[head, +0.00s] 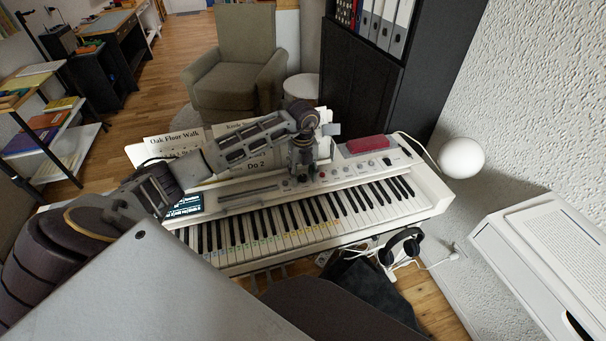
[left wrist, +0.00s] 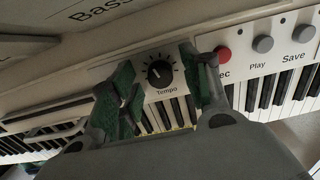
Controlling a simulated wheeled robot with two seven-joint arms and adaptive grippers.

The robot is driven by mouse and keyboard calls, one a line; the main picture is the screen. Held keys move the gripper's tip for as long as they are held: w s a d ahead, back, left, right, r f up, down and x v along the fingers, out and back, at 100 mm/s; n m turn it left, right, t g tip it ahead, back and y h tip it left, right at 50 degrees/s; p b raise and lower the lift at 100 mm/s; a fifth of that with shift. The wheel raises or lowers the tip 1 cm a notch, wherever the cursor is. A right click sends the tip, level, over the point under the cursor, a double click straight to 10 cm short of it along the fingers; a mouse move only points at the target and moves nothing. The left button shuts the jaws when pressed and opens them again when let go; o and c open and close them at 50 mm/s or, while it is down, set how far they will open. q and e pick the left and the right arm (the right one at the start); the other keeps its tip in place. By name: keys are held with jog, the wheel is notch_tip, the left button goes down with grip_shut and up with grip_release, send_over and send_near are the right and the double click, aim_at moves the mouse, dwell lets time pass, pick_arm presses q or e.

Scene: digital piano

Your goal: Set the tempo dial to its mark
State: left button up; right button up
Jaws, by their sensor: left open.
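The tempo dial (left wrist: 160,73) is a black round knob with tick marks around it and the word Tempo below it, on the piano's pale panel. A small light line shows on its left part; I cannot tell which tick is its mark. My left gripper (head: 303,176) is over the control panel of the digital piano (head: 425,193) and hides the dial in the head view. In the left wrist view the gripper (left wrist: 157,76) is open, its green-padded fingers on either side of the dial, with gaps between. My right gripper is not in view.
A red button (left wrist: 223,55) and grey buttons, including Play (left wrist: 263,44), sit right of the dial. Sheet music (head: 175,143) stands behind the panel, beside the lit display (head: 188,204). A red object (head: 367,144) lies on the piano; headphones (head: 402,243) are in front.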

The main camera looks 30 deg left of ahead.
pick_arm(q)
jog(key=shift+c, duration=0.5)
grip_shut()
jog(key=shift+m, duration=2.3)
